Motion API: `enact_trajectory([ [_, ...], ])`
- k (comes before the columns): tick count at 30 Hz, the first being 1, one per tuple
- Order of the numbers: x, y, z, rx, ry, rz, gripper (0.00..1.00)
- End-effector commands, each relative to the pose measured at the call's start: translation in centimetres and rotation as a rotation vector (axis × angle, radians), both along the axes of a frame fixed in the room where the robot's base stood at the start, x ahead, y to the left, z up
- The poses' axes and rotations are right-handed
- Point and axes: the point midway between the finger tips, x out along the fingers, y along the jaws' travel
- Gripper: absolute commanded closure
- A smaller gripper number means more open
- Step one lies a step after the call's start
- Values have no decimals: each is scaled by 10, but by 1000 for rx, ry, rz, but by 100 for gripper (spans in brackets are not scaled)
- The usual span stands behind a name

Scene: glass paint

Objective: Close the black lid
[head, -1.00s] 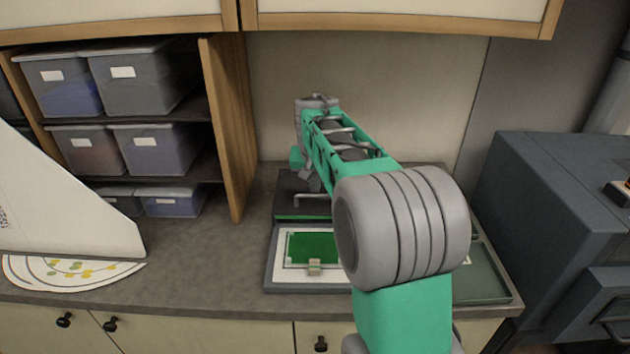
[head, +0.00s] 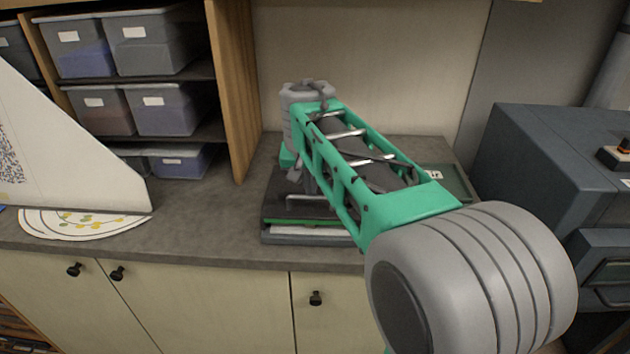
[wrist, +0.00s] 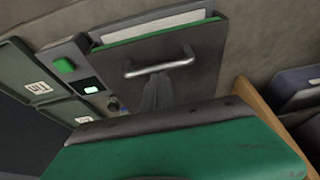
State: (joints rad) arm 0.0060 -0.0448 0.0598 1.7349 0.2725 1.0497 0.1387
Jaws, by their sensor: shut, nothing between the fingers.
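The black lid (head: 290,205) lies low and looks nearly flat over its light base (head: 285,238) in the head view, with a green strip along its front edge. The wrist view shows the dark lid (wrist: 205,62) with its metal bar handle (wrist: 160,65). I cannot tell whether the lid touches the base. My gripper (wrist: 158,92) is shut and empty, over the lid close to the handle. In the head view my arm hides most of the gripper and the lid's right side.
A green tray (head: 445,180) lies right of the lid. A green button (wrist: 65,65) and a small display sit beside the lid. Shelves with grey bins (head: 165,108) stand at the left. A dark cabinet machine (head: 560,160) stands at the right.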

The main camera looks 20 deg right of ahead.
Motion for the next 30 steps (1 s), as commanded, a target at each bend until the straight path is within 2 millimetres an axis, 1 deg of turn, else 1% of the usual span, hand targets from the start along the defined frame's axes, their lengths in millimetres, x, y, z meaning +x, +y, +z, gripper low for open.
enact_trajectory([
  [3, -7, 8, -1, 0, -1, 5, 100],
  [10, -11, 15, 0, 0, 1, 10, 100],
  [19, -12, 18, -1, 1, 7, 17, 100],
  [22, -8, 16, 1, 2, 8, 16, 100],
  [26, 6, 9, 8, 1, 5, 18, 100],
  [28, 19, 3, 13, 2, 2, 18, 100],
  [29, 17, 5, 19, 1, -6, 21, 100],
  [30, 12, 8, 29, 1, -9, 24, 100],
])
